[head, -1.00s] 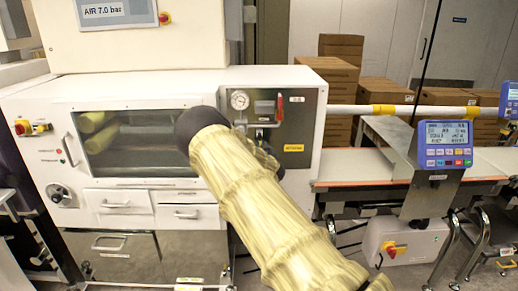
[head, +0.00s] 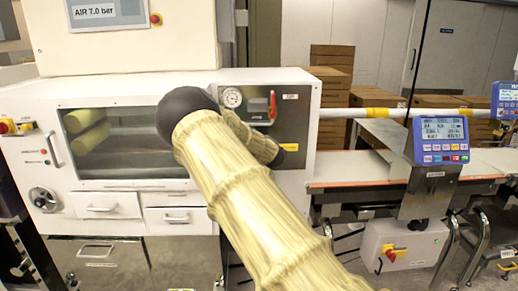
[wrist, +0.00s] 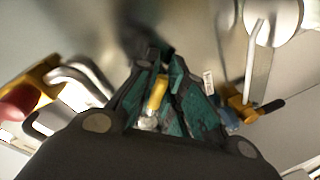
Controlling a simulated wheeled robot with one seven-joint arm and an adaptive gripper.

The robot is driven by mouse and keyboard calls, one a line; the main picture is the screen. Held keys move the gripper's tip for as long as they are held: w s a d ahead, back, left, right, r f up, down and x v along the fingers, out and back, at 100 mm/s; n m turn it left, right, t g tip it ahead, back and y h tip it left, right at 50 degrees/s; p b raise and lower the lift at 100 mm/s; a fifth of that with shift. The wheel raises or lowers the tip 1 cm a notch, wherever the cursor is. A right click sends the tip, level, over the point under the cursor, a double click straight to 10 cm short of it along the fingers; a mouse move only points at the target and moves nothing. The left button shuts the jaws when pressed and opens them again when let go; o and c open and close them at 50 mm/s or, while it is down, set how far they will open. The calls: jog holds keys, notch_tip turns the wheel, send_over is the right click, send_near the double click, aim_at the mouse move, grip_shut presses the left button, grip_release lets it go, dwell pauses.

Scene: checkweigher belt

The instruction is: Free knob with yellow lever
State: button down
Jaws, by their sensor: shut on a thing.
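In the wrist view my gripper (wrist: 157,88), with teal finger pads, is closed around a small yellow lever (wrist: 157,95). A pale metal piece (wrist: 148,123) shows just below the lever, between the fingers. The fingers hide most of the knob, so I cannot tell its position. In the head view my sleeved arm reaches to the grey panel (head: 294,185) on the white cabinet, and hides the lever and the fingertips.
A round gauge (head: 231,97) and a red handle (head: 272,104) sit on the panel close to my arm. In the wrist view, a brass fitting with a black tip (wrist: 245,110) is right of the fingers. The conveyor (head: 350,167) stands at right.

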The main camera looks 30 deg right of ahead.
jog(key=shift+d+r+n+b, duration=0.15)
jog(key=shift+r+n+b, duration=0.35)
jog(key=shift+n, duration=0.3)
jog(key=c, duration=1.8)
grip_release()
jog(key=shift+o, duration=0.2)
jog(key=shift+s+f, duration=0.1)
jog(key=shift+s+a, duration=0.2)
jog(key=shift+s, duration=0.05)
jog(key=v, duration=1.1)
jog(key=shift+a, duration=0.2)
